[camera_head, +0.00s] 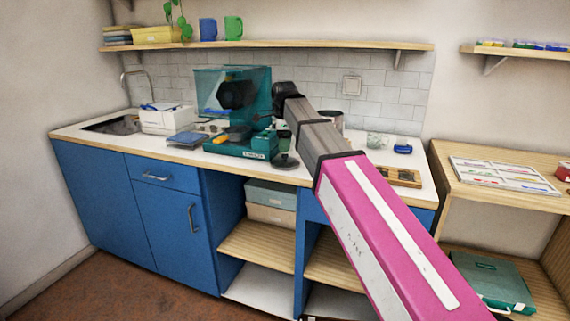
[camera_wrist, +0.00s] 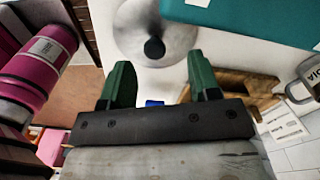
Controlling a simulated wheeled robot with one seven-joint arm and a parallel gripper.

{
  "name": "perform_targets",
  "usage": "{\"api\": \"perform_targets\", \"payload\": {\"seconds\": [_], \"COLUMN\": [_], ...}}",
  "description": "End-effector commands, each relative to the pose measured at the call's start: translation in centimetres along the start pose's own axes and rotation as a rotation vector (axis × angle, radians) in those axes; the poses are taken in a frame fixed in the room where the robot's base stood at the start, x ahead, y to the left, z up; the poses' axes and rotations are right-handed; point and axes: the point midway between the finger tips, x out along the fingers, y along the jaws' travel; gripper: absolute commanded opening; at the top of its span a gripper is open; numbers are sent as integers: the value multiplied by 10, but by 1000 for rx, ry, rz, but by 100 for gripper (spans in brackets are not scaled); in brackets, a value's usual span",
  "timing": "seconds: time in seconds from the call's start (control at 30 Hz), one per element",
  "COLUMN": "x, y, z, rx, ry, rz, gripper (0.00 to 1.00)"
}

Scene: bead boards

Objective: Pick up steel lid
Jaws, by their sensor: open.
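The steel lid (camera_wrist: 128,25) is a round grey disc with a black knob, lying on the white worktop in the wrist view. It also shows in the head view (camera_head: 286,161), just right of the teal machine's base. My gripper (camera_wrist: 159,80) has two green fingers, spread apart with nothing between them. In the wrist view the knob appears just beyond the fingertips, between their lines, and the gripper looks apart from the lid. In the head view my arm comes in from the lower right and its end is over the worktop near the lid; the fingers are hard to make out there.
The teal machine (camera_head: 240,150) stands close beside the lid. A wooden tray (camera_head: 405,182), a pale green mug (camera_head: 374,140) and a blue item (camera_head: 403,147) are to the right on the worktop. A white box (camera_head: 166,121) stands left. A shelf (camera_head: 300,44) runs above.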

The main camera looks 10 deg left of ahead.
Motion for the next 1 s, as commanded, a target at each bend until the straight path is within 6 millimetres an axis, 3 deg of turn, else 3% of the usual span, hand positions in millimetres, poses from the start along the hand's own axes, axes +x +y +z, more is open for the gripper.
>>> {"api": "perform_targets", "payload": {"seconds": [0.3, 0.6, 0.63, 0.77, 0.8, 1.0], "x": [40, 47, 47, 47, 47, 47], "y": [7, 6, 6, 6, 6, 6], "z": [-3, -3, -3, -3, -3, -3], "rx": [-1, -1, -1, -1, -1, -1], "ry": [1, 0, 0, 1, 1, 1], "rz": [2, 0, 0, 0, 1, 1], "gripper": [56, 56, 50, 7, 4, 3]}}
